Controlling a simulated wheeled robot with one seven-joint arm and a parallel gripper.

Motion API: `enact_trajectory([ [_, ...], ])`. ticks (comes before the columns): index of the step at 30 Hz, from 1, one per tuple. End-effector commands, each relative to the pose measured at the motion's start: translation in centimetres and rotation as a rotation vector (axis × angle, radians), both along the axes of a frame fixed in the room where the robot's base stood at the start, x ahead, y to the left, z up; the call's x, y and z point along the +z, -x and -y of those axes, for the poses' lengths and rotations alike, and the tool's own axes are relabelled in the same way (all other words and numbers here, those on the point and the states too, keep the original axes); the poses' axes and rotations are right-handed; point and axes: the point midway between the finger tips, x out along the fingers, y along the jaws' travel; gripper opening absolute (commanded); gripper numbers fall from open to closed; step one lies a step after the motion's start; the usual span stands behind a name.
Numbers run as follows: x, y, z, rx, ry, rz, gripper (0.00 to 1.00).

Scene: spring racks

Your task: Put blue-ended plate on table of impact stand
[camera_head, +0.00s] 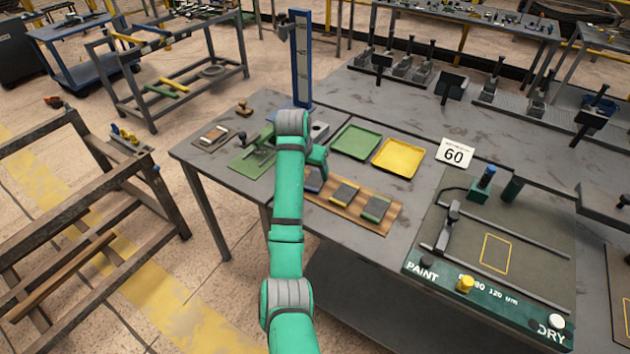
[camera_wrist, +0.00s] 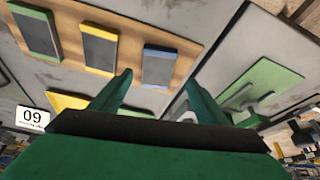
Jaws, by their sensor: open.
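The blue-ended plate (camera_head: 314,182) lies at the left end of a wooden board (camera_head: 325,203), partly hidden by my arm. It also shows in the wrist view (camera_wrist: 162,66), grey with a blue end, just past my fingertips. My gripper (camera_wrist: 157,80) is open and empty, its two fingers apart; I see no contact with the plate. In the head view my arm mostly hides the gripper. A tall blue column with a pale scale (camera_head: 301,60), apparently the impact stand, rises behind my arm. Its foot and table are largely hidden.
A yellow-ended plate (camera_head: 344,193) and a green-ended plate (camera_head: 376,208) share the board. A green tray (camera_head: 355,141) and a yellow tray (camera_head: 398,158) lie behind. A green-based device (camera_head: 252,160) is left of my arm. A paint panel (camera_head: 480,285) and a "60" sign (camera_head: 455,154) are right.

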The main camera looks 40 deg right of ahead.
Motion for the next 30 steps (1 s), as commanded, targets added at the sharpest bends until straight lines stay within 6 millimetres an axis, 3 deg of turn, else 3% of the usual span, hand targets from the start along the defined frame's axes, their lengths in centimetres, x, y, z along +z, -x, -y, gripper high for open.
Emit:
enact_trajectory([
  [12,-4.3,-0.8,2.2,-0.003,0.000,-0.001,0.69],
  [21,-4.6,-0.9,2.4,-0.002,0.000,0.000,0.69],
  [30,-4.4,-1.0,2.4,-0.002,0.002,0.002,0.00],
])
